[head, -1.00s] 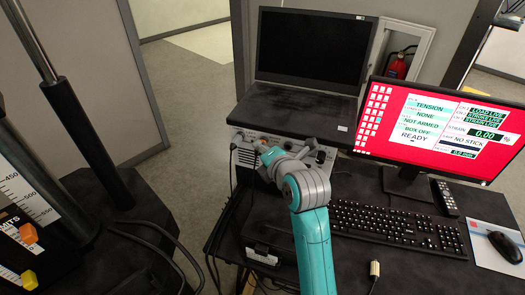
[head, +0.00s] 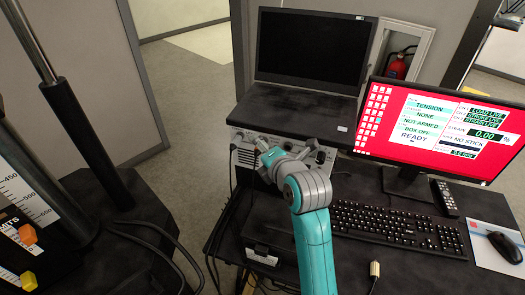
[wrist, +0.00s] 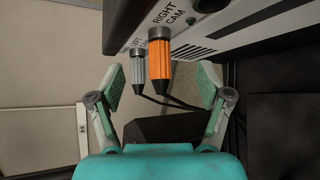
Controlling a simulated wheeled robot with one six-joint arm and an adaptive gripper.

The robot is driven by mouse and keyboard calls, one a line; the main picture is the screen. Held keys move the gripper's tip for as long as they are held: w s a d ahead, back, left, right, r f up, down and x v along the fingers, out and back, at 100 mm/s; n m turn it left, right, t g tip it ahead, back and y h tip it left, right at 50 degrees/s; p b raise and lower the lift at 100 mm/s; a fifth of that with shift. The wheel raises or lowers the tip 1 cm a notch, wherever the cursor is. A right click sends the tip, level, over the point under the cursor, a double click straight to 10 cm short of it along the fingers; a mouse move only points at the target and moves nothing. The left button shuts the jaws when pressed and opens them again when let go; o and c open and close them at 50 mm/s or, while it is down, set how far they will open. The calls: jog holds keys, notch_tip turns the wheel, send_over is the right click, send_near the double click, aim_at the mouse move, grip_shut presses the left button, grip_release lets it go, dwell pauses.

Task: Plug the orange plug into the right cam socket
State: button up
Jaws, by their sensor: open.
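The orange plug (wrist: 160,62) is at the socket under the RIGHT CAM label (wrist: 174,14) in the wrist view. Its top end meets the dark socket collar (wrist: 159,33), and its cable trails from the other end. How deep it sits I cannot tell. My gripper (wrist: 160,80) is open, with one finger on each side of the plug and clear gaps to both. A grey plug (wrist: 138,74) sits in the neighbouring socket, also between the fingers. In the head view my gripper (head: 262,158) is at the front of the control box (head: 247,140), and my wrist hides the orange plug.
A black laptop (head: 311,50) stands on the box. To the right are a monitor (head: 440,125), a keyboard (head: 395,225) and a mouse (head: 505,246). Dark cables hang left of the desk. A loose cable end (head: 375,268) lies near the desk's front.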

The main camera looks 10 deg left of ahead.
jog(key=shift+v, duration=2.3)
jog(key=shift+s, duration=0.1)
jog(key=v, duration=1.2)
jog(key=shift+d+f, duration=0.1)
